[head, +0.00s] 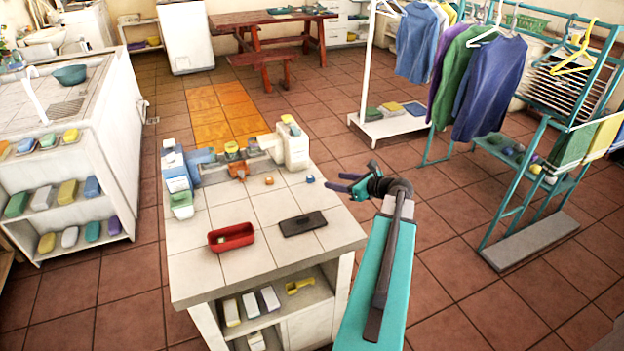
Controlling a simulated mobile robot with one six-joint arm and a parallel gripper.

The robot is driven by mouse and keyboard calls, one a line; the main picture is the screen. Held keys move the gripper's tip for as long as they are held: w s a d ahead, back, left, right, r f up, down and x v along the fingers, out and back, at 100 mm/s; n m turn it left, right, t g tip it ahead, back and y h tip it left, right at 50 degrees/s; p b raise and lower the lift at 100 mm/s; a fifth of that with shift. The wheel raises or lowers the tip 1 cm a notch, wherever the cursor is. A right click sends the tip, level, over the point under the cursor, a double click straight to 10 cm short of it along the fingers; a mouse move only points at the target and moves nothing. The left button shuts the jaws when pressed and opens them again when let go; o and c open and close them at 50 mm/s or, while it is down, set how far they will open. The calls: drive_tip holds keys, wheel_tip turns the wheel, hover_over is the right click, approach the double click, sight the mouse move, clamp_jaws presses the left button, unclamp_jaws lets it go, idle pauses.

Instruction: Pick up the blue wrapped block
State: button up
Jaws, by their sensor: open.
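I cannot tell for sure which thing is the blue wrapped block. A blue block-like thing (201,157) lies at the back left of the white tiled counter, beside a blue and white box (176,170). My gripper (343,183) is open and empty, just off the right edge of the tiled counter. It is apart from all these blue things.
The tiled counter (237,272) holds a red tray (231,237), a dark flat slab (303,223) and a white jug (292,147). A small blue piece (310,179) lies near its right edge. A teal clothes rack (515,190) stands at right. Tiled floor is clear between.

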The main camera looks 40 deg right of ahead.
drive_tip(key=p, duration=0.1)
approach(311, 177)
drive_tip(key=x, duration=0.2)
drive_tip(key=shift+w+d+f, duration=0.1)
drive_tip(key=shift+w, duration=0.25)
drive_tip(key=shift+w, duration=0.1)
drive_tip(key=shift+w+f+p, duration=0.15)
drive_tip(key=shift+w+p, duration=0.35)
drive_tip(key=shift+p, duration=0.05)
drive_tip(key=shift+p+x, duration=0.75)
drive_tip(key=shift+x, duration=1.25)
drive_tip(key=shift+s+f, duration=0.1)
drive_tip(key=shift+f, duration=0.05)
drive_tip(key=c, duration=1.1)
